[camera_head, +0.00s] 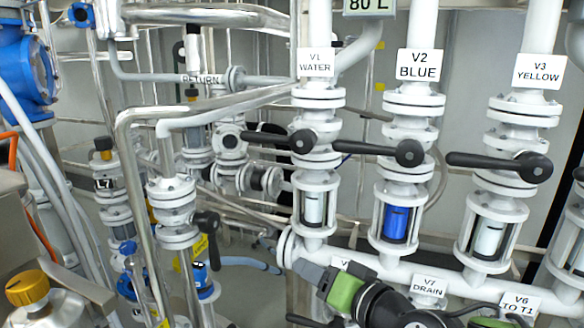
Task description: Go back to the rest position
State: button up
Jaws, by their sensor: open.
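My gripper (308,271) is low in the middle of the head view. Its grey end points up and left from a green band and my black wrist. It appears in front of the white horizontal pipe, close to the flange at its left end; I cannot tell whether it touches. I see nothing held in it. My arm enters from the bottom edge, and most of it is out of frame.
Valve levers V1 (280,141), V2 (380,152) and V3 (500,164) stick out leftward above my gripper. Below them are sight glasses; the V2 one (396,222) is blue. Steel pipes crowd the left.

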jog(key=s+f+n+g+h+p, duration=0.3)
jog(key=s+f+g+h, duration=0.15)
jog(key=s, duration=0.35)
jog(key=s+d+r+g+h+p, duration=0.1)
jog(key=s+d+h, duration=0.1)
jog(key=s+d, duration=0.2)
jog(key=s+d+r+m+g+h+p, duration=0.1)
jog(key=s+d, duration=0.4)
jog(key=s, duration=0.5)
jog(key=shift+d+r+h+p, duration=0.3)
jog(key=shift+h+p, duration=0.15)
jog(key=shift+p, duration=0.1)
jog(key=shift+g, duration=0.25)
